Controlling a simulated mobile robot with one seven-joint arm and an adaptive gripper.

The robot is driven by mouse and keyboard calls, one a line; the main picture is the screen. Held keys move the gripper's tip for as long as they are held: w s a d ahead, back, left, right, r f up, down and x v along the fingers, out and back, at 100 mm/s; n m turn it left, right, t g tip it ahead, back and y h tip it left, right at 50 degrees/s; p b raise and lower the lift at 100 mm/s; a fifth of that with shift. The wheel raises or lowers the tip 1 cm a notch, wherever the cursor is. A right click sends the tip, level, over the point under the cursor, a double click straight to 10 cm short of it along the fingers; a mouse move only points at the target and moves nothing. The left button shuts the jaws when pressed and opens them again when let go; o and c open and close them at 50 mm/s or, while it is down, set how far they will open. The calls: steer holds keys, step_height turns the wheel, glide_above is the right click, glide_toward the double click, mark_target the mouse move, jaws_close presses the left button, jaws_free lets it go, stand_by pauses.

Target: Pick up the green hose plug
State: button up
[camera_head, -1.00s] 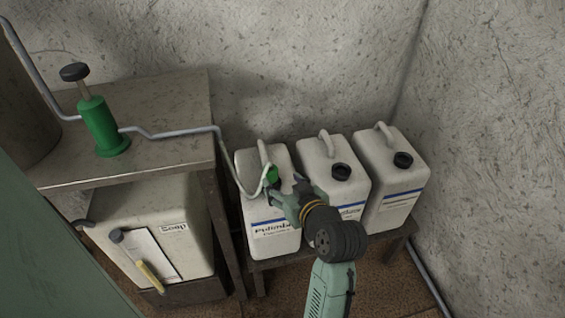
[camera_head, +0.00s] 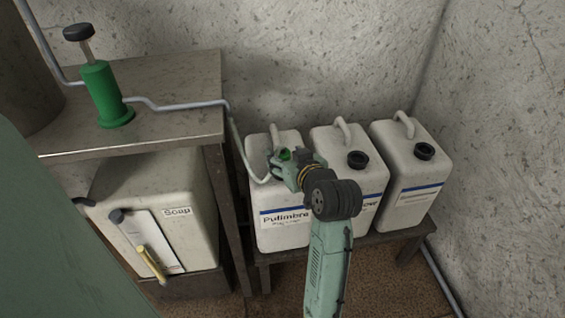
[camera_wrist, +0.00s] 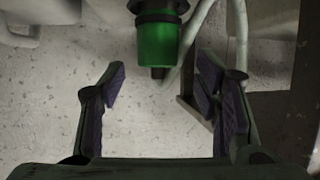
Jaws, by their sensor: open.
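The green hose plug (camera_head: 285,154) shows at the top of the left white jug (camera_head: 285,235), partly hidden by my gripper (camera_head: 281,166). In the wrist view the plug (camera_wrist: 157,44) is a green cylinder with a dark collar and a dark tip. It appears toward the top middle, in the gap between the finger lines. I see no contact between the fingers and the plug.
A pale hose (camera_head: 240,150) runs from the green pump (camera_head: 103,95) on the metal table (camera_head: 190,95) down to the plug. Two more white jugs (camera_head: 350,180) (camera_head: 405,190) stand right on the low bench (camera_head: 285,258). Walls close in behind and right.

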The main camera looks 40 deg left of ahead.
mark_target(284, 152)
steer(key=x, duration=0.3)
steer(key=shift+w+a, duration=0.15)
jaws_close()
stand_by(0.7)
